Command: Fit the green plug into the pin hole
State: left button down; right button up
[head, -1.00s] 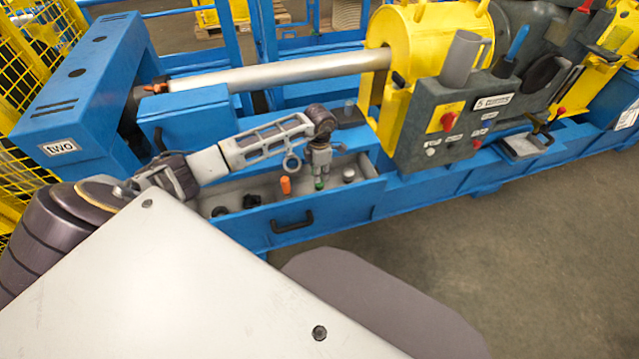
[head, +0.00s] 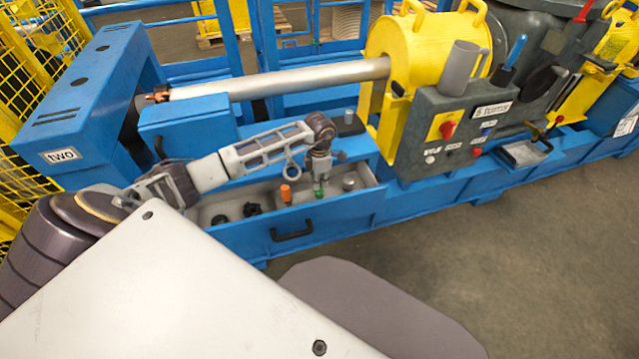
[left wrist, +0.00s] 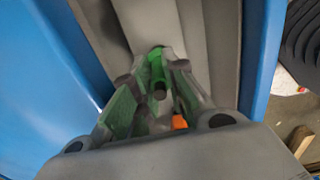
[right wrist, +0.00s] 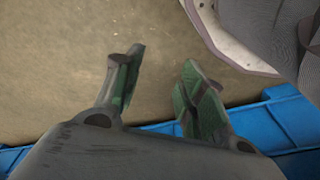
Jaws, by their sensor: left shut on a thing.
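The green plug (head: 320,194) is low in the open blue drawer (head: 330,211). My left gripper (head: 319,185) points down into the drawer and is shut on the plug. In the left wrist view the green plug (left wrist: 157,70) sits between the fingertips of the left gripper (left wrist: 156,78), with a dark round end towards the camera. I cannot tell whether the plug touches the drawer floor. I cannot make out the pin hole. My right gripper (right wrist: 162,75) is open and empty above the floor, outside the head view.
An orange plug (head: 286,194) stands just left of my left gripper, and a grey cylinder (head: 349,183) to its right. Dark round parts (head: 252,209) lie further left in the drawer. A control box (head: 455,125) and yellow housing (head: 405,50) rise to the right.

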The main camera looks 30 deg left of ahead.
pick_arm(q)
jog(key=shift+r, duration=0.7)
notch_tip(320, 180, up, 16)
jog(key=p, duration=0.2)
jog(key=shift+r, duration=0.2)
pick_arm(e)
notch_tip(320, 180, down, 8)
jog(key=s+d, duration=0.1)
jog(key=d, duration=0.1)
jog(key=shift+r+t, duration=0.15)
jog(key=shift+t, duration=0.15)
jog(key=shift+s, duration=0.1)
